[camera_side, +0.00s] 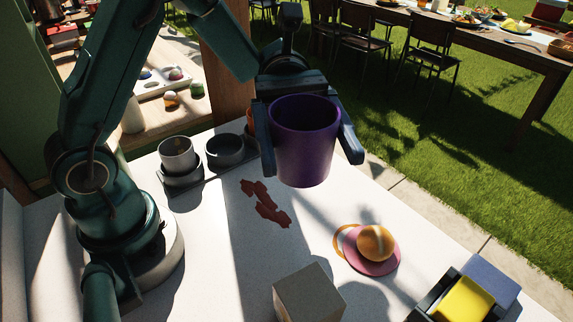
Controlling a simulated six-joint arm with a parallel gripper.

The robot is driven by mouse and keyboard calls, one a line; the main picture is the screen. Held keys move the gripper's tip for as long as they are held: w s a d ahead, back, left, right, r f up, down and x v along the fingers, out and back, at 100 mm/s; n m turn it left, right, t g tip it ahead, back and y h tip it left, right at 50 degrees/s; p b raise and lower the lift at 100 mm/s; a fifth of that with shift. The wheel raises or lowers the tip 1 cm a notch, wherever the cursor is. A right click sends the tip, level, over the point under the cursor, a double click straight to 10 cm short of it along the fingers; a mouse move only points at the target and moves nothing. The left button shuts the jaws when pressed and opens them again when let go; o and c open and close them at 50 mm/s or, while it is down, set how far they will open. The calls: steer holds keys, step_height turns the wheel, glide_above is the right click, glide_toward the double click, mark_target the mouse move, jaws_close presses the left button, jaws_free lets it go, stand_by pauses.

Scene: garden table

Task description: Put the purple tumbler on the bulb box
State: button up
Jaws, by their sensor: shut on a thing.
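The purple tumbler (303,143) is held upright between the two dark fingers of my gripper (309,155), above the white table. My gripper is shut on its sides, and the tumbler's open rim faces up. A plain beige box (308,295), which I take to be the bulb box, stands at the bottom middle of the picture. Its top is flat and bare, and its lower part is cut off by the picture's edge. The tumbler is well apart from it, farther back.
A pink plate (382,266) with an orange ball (375,243) lies right of the box. A dark tray (419,313) holds yellow and blue blocks at the bottom right. Reddish-brown flat pieces (266,205) lie mid-table.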

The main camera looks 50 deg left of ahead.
steer(key=s+d+f, duration=0.1)
steer(key=d+f, duration=0.1)
steer(key=s+d+f, duration=0.2)
steer(key=d, duration=0.1)
steer(key=s+d+f, duration=0.2)
steer(key=d, duration=0.1)
steer(key=shift+s+d, duration=0.15)
steer(key=shift+d, duration=0.05)
steer(key=shift+f, duration=2)
steer(key=o, duration=1.2)
steer(key=shift+a, duration=0.1)
